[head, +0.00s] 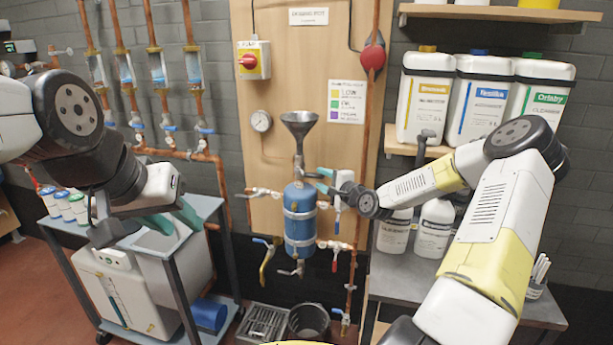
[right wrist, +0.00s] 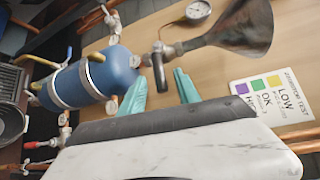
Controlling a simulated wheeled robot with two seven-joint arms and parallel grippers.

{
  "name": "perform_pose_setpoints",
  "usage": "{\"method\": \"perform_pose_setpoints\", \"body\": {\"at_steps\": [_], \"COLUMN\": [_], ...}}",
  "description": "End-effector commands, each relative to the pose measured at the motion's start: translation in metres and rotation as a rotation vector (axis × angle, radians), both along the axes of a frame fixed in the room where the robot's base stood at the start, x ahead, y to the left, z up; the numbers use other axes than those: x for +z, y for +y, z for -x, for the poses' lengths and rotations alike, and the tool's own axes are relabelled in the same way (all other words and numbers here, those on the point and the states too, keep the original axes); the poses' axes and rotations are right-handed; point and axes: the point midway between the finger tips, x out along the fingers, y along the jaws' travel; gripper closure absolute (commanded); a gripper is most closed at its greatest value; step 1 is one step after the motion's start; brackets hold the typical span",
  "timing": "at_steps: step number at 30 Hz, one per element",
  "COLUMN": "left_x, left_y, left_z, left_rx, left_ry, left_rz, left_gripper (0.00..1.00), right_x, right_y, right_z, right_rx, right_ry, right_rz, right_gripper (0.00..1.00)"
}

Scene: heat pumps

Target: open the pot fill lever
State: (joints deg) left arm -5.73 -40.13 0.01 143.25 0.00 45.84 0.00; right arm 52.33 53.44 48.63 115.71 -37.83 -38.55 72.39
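The blue dosing pot (head: 300,222) hangs on the wooden board below a grey metal funnel (head: 299,124). The pot fill valve sits between funnel and pot. Its dark lever (right wrist: 158,72) shows in the right wrist view, pointing down from the valve body. My right gripper (head: 322,180) is beside the valve, to its right in the head view. In the right wrist view its teal fingers (right wrist: 161,92) are apart, with the lever's end at the gap between them; I cannot tell whether they touch it. My left gripper (head: 172,219) appears open and empty, over the cart at left.
A pressure gauge (head: 261,121) and side valves surround the pot. Copper pipes run on both sides. A black bucket (head: 309,322) stands on the floor below. White canisters (head: 424,95) fill the right shelf. A cart (head: 205,207) stands at left.

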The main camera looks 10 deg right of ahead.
Motion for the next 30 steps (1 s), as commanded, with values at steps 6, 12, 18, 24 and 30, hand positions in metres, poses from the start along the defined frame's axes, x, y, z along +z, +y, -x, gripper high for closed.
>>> {"method": "perform_pose_setpoints", "body": {"at_steps": [6, 12, 18, 24, 30], "left_x": [0.000, 0.000, 0.000, 0.000, 0.000], "left_y": [0.000, 0.000, 0.000, 0.000, 0.000], "left_z": [0.000, 0.000, 0.000, 0.000, 0.000], "left_rx": [0.000, 0.000, 0.000, 0.000, 0.000], "left_ry": [0.000, 0.000, 0.000, 0.000, 0.000], "left_rz": [0.000, 0.000, 0.000, 0.000, 0.000], "left_gripper": [0.64, 0.64, 0.64, 0.64, 0.64], "right_x": [-0.005, -0.007, -0.007, -0.007, -0.007], "right_y": [0.014, 0.018, 0.018, 0.018, 0.018], "right_z": [-0.030, -0.041, -0.042, -0.041, -0.041], "right_rx": [0.001, 0.000, 0.000, 0.000, 0.001], "right_ry": [0.002, 0.001, 0.001, 0.001, 0.002], "right_rz": [0.001, 0.001, 0.002, 0.002, 0.002], "right_gripper": [0.61, 0.61, 0.61, 0.95, 1.00]}}
